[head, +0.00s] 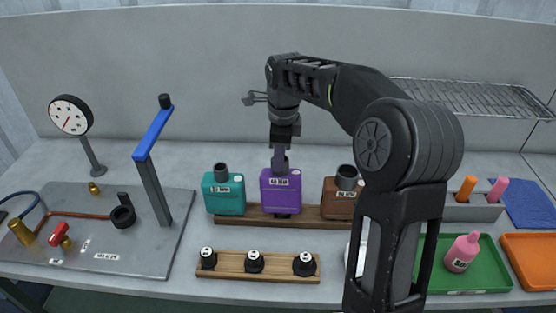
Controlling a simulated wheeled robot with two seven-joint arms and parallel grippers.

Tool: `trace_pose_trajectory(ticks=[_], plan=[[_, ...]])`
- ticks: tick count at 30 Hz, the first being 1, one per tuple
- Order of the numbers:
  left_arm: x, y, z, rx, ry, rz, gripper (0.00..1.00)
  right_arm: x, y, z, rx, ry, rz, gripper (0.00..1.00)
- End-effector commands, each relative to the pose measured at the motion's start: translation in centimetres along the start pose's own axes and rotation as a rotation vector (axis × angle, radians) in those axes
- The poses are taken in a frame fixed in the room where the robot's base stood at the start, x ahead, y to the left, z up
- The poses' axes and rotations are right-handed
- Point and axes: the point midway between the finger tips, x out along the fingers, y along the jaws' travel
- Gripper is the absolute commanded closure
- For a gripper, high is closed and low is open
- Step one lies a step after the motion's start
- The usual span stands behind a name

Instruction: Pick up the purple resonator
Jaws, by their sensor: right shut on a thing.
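The purple resonator (281,191) is a boxy purple can with a white label and a neck on top. It is upright at the middle of the back wooden rack (310,217), between a teal can (223,195) and a brown can (340,202). My right gripper (280,163) points down from above and is shut on the purple resonator at its neck. The fingers hide most of the neck. A dark piece shows just under the can; I cannot tell whether the can still touches the rack. My left gripper is not in view.
A front wooden rack (240,269) holds several black fittings. At left is a metal plate (135,235) with a gauge (71,115) and a blue lever (154,132). At right are a green tray (490,275) with a pink bottle (462,252), an orange tray (535,263) and a wire shelf (470,98).

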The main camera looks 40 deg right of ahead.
Motion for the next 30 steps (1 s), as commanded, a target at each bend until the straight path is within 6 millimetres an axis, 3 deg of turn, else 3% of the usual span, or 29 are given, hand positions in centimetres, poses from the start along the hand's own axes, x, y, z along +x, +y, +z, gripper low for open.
trace_pose_trajectory(ticks=[1, 9, 15, 30], plan=[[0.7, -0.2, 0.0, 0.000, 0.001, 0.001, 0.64, 3.9, 4.2, -1.6, -0.007, 0.066, 0.135, 1.00], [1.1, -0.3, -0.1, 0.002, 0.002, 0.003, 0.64, -0.9, 3.6, -1.3, -0.006, 0.068, 0.137, 1.00], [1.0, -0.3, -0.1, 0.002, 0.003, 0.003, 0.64, -3.0, 3.3, -1.1, -0.009, 0.065, 0.132, 1.00], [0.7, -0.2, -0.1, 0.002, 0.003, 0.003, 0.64, -3.7, 3.2, -0.8, -0.012, 0.058, 0.123, 1.00]])
